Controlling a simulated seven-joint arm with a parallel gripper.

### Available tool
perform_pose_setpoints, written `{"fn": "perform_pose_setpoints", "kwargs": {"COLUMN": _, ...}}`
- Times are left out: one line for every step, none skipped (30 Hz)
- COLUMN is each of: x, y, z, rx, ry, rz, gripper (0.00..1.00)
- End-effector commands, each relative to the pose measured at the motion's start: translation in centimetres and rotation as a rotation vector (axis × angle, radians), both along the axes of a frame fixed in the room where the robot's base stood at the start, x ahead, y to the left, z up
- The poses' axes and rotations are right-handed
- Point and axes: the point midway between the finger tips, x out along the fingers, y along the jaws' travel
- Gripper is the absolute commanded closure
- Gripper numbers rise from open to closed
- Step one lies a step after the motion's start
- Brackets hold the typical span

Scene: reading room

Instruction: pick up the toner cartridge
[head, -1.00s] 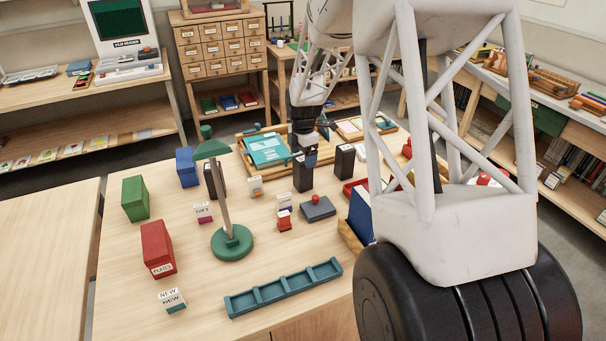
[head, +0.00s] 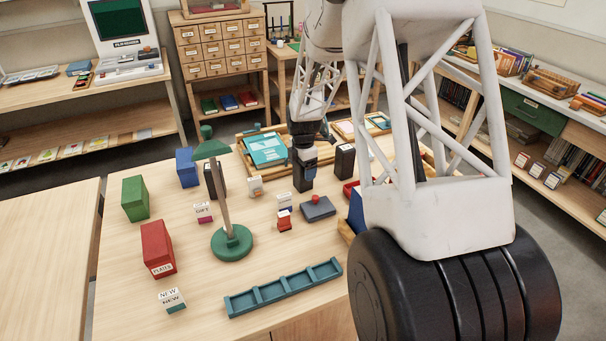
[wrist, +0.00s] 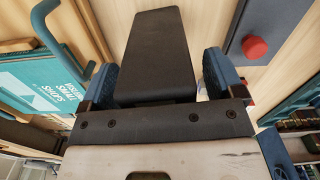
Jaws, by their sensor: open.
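A plain black upright block, which I take to be the toner cartridge (head: 303,178), stands on the wooden table. No label on it is readable. My gripper (head: 304,154) points down at its top. In the wrist view, the black block (wrist: 152,45) lies between the two blue fingers of my gripper (wrist: 157,78), one on each side. The fingers are open, with a visible gap on the right; contact on the left is unclear.
Another dark block (head: 344,161) stands close by on the right. A grey pad with a red button (head: 317,208) lies in front. A wooden tray with a teal booklet (head: 266,150) is behind left. A green lamp-like stand (head: 231,242) and a teal divided tray (head: 284,288) are nearer.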

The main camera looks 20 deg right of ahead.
Motion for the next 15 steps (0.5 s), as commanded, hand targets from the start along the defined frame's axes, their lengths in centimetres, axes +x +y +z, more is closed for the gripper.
{"fn": "perform_pose_setpoints", "kwargs": {"x": 0.00, "y": 0.00, "z": 0.00, "rx": 0.000, "ry": 0.000, "rz": 0.000, "gripper": 0.13}}
{"fn": "perform_pose_setpoints", "kwargs": {"x": 0.00, "y": 0.00, "z": 0.00, "rx": 0.000, "ry": 0.000, "rz": 0.000, "gripper": 0.13}}
{"fn": "perform_pose_setpoints", "kwargs": {"x": 0.00, "y": 0.00, "z": 0.01, "rx": 0.000, "ry": 0.000, "rz": 0.000, "gripper": 0.13}}
{"fn": "perform_pose_setpoints", "kwargs": {"x": 0.00, "y": 0.00, "z": 0.01, "rx": 0.000, "ry": 0.000, "rz": 0.000, "gripper": 0.13}}
{"fn": "perform_pose_setpoints", "kwargs": {"x": 0.00, "y": 0.00, "z": 0.01, "rx": 0.000, "ry": 0.000, "rz": 0.000, "gripper": 0.13}}
{"fn": "perform_pose_setpoints", "kwargs": {"x": 0.00, "y": 0.00, "z": 0.01, "rx": 0.000, "ry": 0.000, "rz": 0.000, "gripper": 0.13}}
{"fn": "perform_pose_setpoints", "kwargs": {"x": 0.00, "y": 0.00, "z": 0.01, "rx": 0.000, "ry": 0.000, "rz": 0.000, "gripper": 0.13}}
{"fn": "perform_pose_setpoints", "kwargs": {"x": 0.00, "y": 0.00, "z": 0.01, "rx": 0.000, "ry": 0.000, "rz": 0.000, "gripper": 0.13}}
{"fn": "perform_pose_setpoints", "kwargs": {"x": 0.00, "y": 0.00, "z": 0.01, "rx": 0.000, "ry": 0.000, "rz": 0.000, "gripper": 0.13}}
{"fn": "perform_pose_setpoints", "kwargs": {"x": 0.00, "y": 0.00, "z": 0.01, "rx": 0.000, "ry": 0.000, "rz": 0.000, "gripper": 0.14}}
{"fn": "perform_pose_setpoints", "kwargs": {"x": 0.00, "y": 0.00, "z": 0.01, "rx": 0.000, "ry": 0.000, "rz": 0.000, "gripper": 0.19}}
{"fn": "perform_pose_setpoints", "kwargs": {"x": 0.00, "y": 0.00, "z": 0.01, "rx": 0.000, "ry": 0.000, "rz": 0.000, "gripper": 0.25}}
{"fn": "perform_pose_setpoints", "kwargs": {"x": 0.00, "y": 0.00, "z": 0.01, "rx": 0.000, "ry": 0.000, "rz": 0.000, "gripper": 0.30}}
{"fn": "perform_pose_setpoints", "kwargs": {"x": 0.00, "y": 0.00, "z": 0.01, "rx": 0.000, "ry": 0.000, "rz": 0.000, "gripper": 0.34}}
{"fn": "perform_pose_setpoints", "kwargs": {"x": 0.00, "y": 0.00, "z": 0.01, "rx": 0.000, "ry": 0.000, "rz": 0.000, "gripper": 0.40}}
